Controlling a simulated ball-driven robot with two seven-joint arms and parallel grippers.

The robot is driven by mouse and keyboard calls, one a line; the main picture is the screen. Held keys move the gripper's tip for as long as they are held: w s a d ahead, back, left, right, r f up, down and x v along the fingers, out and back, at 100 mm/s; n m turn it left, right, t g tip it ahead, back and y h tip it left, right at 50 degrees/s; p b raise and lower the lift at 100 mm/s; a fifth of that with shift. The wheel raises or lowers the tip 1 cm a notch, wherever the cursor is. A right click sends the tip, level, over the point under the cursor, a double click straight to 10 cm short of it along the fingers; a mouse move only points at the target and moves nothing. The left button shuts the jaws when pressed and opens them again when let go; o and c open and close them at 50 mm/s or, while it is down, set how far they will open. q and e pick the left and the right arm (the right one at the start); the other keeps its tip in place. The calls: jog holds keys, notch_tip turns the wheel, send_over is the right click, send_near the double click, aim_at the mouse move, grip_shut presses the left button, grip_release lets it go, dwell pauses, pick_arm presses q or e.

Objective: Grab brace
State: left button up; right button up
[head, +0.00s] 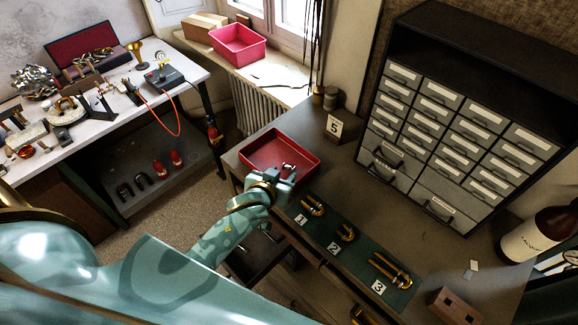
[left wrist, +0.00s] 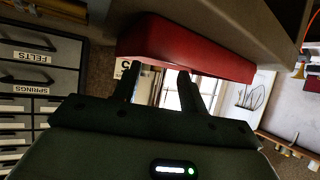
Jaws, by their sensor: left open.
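My left gripper (head: 286,174) is open at the near right edge of a red tray (head: 268,150) on the dark bench. In the left wrist view my left gripper (left wrist: 158,70) has its two fingers apart, with the tray's red wall (left wrist: 190,48) close beyond them and nothing seen held. A green mat (head: 328,222) right of the gripper carries brass parts: one (head: 312,205) by card 1, one (head: 346,232) by card 2 and a longer one (head: 390,268) by card 3. I cannot tell which is the brace. My right gripper is out of view.
A drawer cabinet (head: 440,130) stands behind the mat. A card marked 5 (head: 334,127) stands behind the tray. A bottle (head: 535,235) and a brown block (head: 452,307) are at the right. A white table (head: 120,85) with tools is at the left.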

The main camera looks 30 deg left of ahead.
aim_at(289, 166)
pick_arm(q)
jog(key=shift+p+x, duration=0.45)
jog(key=shift+x, duration=2.35)
jog(key=shift+s+a+r, duration=0.1)
jog(key=shift+s+a, duration=0.05)
jog(key=c, duration=0.7)
